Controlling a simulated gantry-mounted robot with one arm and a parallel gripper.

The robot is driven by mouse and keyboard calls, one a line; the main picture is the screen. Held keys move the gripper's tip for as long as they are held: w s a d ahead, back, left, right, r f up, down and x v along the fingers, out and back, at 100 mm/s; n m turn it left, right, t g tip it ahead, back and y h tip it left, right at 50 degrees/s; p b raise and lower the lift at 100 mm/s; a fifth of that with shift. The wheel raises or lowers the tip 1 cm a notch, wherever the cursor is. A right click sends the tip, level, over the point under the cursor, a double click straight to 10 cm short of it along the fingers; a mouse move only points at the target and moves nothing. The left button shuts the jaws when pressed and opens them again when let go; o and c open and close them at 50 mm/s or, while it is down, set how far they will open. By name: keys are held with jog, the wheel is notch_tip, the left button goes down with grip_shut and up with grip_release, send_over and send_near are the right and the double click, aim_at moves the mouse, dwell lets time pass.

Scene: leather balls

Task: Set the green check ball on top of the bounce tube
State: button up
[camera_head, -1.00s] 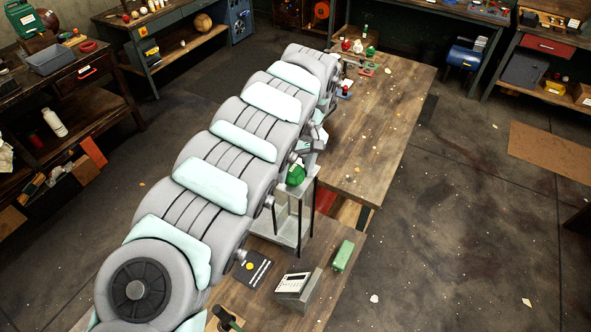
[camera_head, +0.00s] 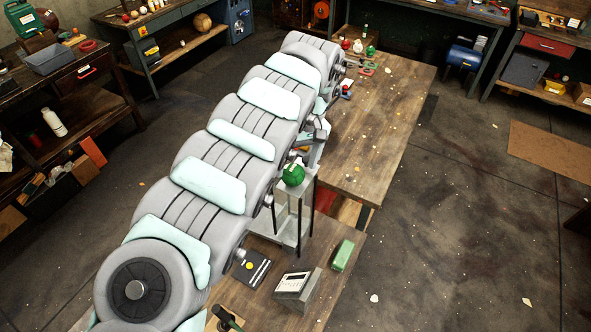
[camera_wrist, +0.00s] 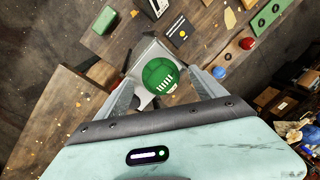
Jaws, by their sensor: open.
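The green check ball (camera_head: 293,174) sits at the top of the bounce tube (camera_head: 299,215), an upright, pale stand with dark rods. The ball's contact with the tube top is partly hidden. In the wrist view the ball (camera_wrist: 161,76), green with a white striped patch, shows over the pale stand (camera_wrist: 148,56). My gripper (camera_wrist: 160,84) is open, with one finger on each side of the ball and gaps visible between them. In the head view my gripper (camera_head: 304,150) is just behind and above the ball, partly hidden by my arm.
On the near bench are a grey device (camera_head: 297,288), a green block (camera_head: 342,256) and a dark card with a yellow dot (camera_head: 252,268). The far bench's right side is mostly clear.

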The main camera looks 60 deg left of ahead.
notch_tip(320, 180, up, 10)
jog(key=w, duration=0.1)
jog(key=shift+w+f, duration=0.25)
jog(key=shift+w, duration=0.15)
